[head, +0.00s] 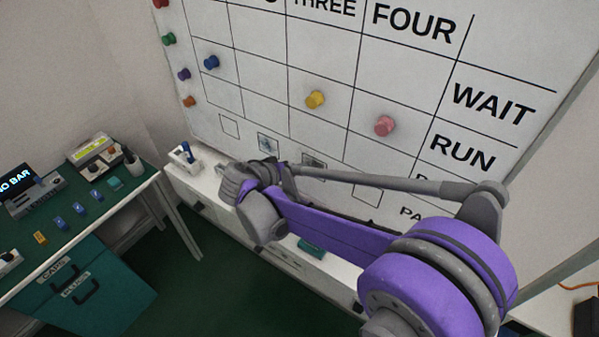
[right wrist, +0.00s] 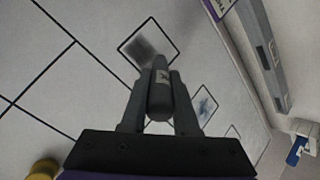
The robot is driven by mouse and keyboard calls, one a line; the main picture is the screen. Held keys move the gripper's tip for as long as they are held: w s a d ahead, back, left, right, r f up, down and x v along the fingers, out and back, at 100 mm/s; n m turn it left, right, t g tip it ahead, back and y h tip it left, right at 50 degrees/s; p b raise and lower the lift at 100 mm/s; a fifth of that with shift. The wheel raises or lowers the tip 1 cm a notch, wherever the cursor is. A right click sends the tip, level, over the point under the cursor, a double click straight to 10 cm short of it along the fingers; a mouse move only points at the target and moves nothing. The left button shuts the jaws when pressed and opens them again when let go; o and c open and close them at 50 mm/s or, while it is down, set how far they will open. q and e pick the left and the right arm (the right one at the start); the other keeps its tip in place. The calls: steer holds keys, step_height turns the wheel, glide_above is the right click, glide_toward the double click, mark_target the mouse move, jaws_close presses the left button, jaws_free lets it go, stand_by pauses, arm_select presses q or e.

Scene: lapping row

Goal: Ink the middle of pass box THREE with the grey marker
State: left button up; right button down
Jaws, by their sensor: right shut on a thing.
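My right gripper (right wrist: 160,80) is shut on the grey marker (right wrist: 159,95), which points toward the whiteboard (head: 265,60). In the right wrist view, pass box THREE (right wrist: 148,44) lies just past the marker tip and has a dark grey smudge in its middle. Whether the tip touches the board I cannot tell. In the head view, box THREE (head: 314,163) shows just above my right arm, which hides the marker. Box TWO (head: 268,144) has a bluish scribble, also seen in the right wrist view (right wrist: 206,106). Box ONE (head: 229,126) looks empty. My left gripper is not in view.
Coloured magnets, including a yellow one (head: 315,99) and a pink one (head: 384,125), sit on the board. A white ledge (head: 205,190) below carries a holder with a blue item (head: 186,154) and a teal block (head: 312,248). A green bench (head: 105,215) with devices stands left.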

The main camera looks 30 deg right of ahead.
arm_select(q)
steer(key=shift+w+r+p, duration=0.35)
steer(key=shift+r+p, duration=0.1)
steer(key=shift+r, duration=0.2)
arm_select(e)
steer(key=s, duration=0.1)
steer(key=s+d, duration=0.1)
steer(key=s, duration=0.1)
steer(key=s+d+r, duration=0.1)
steer(key=s, duration=0.1)
steer(key=shift+d, duration=0.1)
stand_by(0.5)
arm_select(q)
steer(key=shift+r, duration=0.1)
arm_select(e)
steer(key=s+a, duration=0.2)
steer(key=a, duration=0.3)
steer(key=shift+s+a, duration=0.2)
steer(key=shift+a, duration=0.05)
steer(key=shift+a, duration=0.15)
steer(key=shift+s+a, duration=0.3)
steer(key=shift+a, duration=0.35)
steer(key=shift+s+a, duration=0.3)
steer(key=shift+a, duration=0.3)
